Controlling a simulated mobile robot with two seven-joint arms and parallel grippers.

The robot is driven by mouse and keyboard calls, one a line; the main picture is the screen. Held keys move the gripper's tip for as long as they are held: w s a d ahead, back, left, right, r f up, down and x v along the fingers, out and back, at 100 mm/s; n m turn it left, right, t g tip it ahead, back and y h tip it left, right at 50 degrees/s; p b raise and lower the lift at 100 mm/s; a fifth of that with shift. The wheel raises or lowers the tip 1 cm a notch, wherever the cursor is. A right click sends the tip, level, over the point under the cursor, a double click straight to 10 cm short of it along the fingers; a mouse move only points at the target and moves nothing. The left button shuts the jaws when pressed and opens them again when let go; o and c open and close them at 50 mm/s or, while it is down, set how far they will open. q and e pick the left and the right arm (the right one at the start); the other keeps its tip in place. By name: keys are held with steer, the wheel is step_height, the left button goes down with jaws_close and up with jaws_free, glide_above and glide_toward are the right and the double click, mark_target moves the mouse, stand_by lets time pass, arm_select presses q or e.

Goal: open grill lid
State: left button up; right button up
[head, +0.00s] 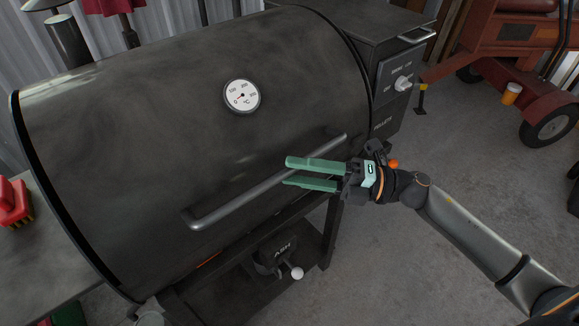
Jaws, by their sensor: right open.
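The black grill lid (140,125) is a large barrel shape and looks closed. A round white temperature gauge (241,96) sits on its front. A long grey bar handle (245,197) runs along the lid's lower front. My right gripper (287,172) has green fingers and comes in from the right. It is open and empty, with its fingers over the right part of the handle in the picture. Whether the fingers touch the handle or stand in front of it, I cannot tell. My left gripper is not in view.
A pellet box (405,75) with a knob stands at the grill's right end. A red brush (13,203) lies on a side shelf (60,255) at the left. A red wheeled machine (510,60) stands back right. The concrete floor (455,150) between is mostly clear.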

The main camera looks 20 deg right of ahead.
steer(key=shift+x, duration=0.95)
jaws_close()
stand_by(0.8)
